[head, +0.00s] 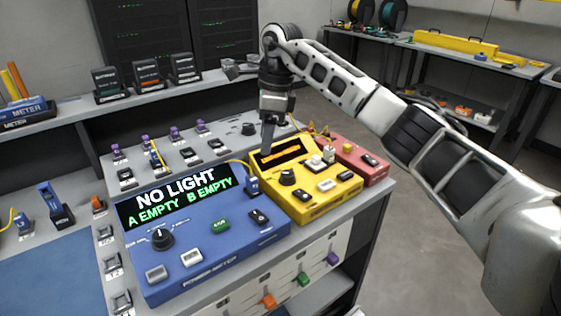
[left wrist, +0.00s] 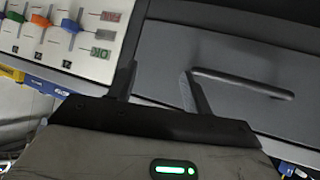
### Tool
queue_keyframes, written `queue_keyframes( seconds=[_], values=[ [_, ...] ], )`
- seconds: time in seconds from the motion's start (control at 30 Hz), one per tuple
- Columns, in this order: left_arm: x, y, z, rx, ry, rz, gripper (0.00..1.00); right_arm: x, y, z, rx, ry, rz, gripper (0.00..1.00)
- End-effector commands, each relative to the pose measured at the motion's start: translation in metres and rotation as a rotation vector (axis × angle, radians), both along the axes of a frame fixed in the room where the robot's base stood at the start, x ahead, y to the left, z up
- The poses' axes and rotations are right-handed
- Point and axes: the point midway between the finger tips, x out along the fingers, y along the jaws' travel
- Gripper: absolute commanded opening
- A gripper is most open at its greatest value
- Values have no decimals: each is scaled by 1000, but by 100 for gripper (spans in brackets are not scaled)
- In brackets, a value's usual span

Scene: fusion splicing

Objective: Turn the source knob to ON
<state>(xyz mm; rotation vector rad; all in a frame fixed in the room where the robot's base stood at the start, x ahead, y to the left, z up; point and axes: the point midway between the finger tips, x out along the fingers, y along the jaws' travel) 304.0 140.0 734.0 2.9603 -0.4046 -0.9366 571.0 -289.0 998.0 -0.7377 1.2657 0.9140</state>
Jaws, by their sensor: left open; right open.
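A yellow box (head: 322,205) with a dark screen and a black round knob (head: 287,177) stands on the bench in the head view. Its lettering is too small to read. A blue power meter (head: 215,268) left of it has its own black knob (head: 162,238) and shows "NO LIGHT, A EMPTY, B EMPTY". My right gripper (head: 268,139) points down just behind the yellow box's back left corner, above and behind its knob, apart from it. It is open and empty. My left gripper (left wrist: 157,82) is open and empty in the left wrist view, before a grey drawer front.
A red box (head: 366,160) stands right of the yellow box. Cables rise behind the yellow box close to my right gripper. Coloured sliders (head: 302,279) line the bench's front panel. Small clips and purple-topped parts fill the bench's back left.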

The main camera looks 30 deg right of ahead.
Motion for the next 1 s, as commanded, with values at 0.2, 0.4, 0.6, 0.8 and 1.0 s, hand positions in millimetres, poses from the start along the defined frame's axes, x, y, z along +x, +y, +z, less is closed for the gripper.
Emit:
queue_keyframes(
  seconds=[0.2,0.4,0.6,0.8,1.0],
  values=[
    [0,0,0,1,-1,0,50,-8,-56,39,-173,37,-66,54],
    [0,0,0,1,-1,0,50,-9,-58,14,-179,42,-66,54],
    [0,0,2,2,0,-1,50,-8,-58,-29,-176,42,-66,54],
    [0,0,3,5,0,-2,50,-7,-58,-71,-175,41,-65,54],
    [-1,1,2,9,4,-3,50,-5,-58,-102,-174,39,-66,54]
  ],
)
